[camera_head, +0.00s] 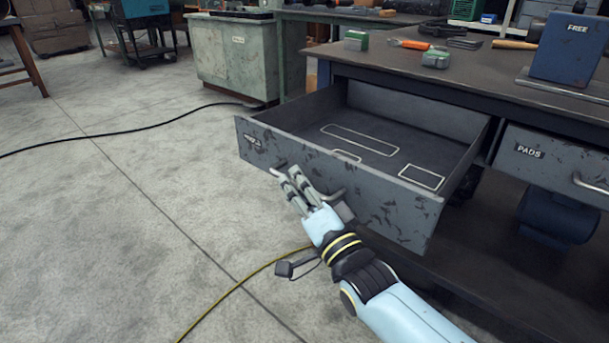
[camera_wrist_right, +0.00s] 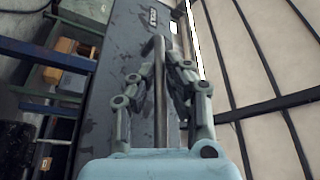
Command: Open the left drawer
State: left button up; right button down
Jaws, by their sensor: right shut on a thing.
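The left drawer (camera_head: 375,203) is a scuffed dark grey drawer pulled well out from under the workbench. Its inside shows, empty, with white outlines marked on its floor. My right gripper (camera_head: 289,178) is at the drawer's front, shut on its bar handle (camera_head: 335,195). In the right wrist view the handle (camera_wrist_right: 160,95) runs between the two fingers of my right gripper (camera_wrist_right: 162,60). The handle's middle is partly hidden by the fingers in the head view. My left gripper is in neither view.
The right drawer (camera_head: 560,160), labelled PADS, is closed. The workbench top (camera_head: 480,75) bears a blue block (camera_head: 570,48) marked FREE, green-grey boxes (camera_head: 356,40) and hand tools. A yellow cable (camera_head: 235,288) and a black cable (camera_head: 120,138) lie on the floor.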

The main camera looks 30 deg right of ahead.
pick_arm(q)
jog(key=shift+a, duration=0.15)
pick_arm(e)
jog(key=shift+f, duration=0.1)
jog(key=c, duration=1.4)
grip_release()
jog(key=shift+s, duration=0.1)
jog(key=v, duration=1.2)
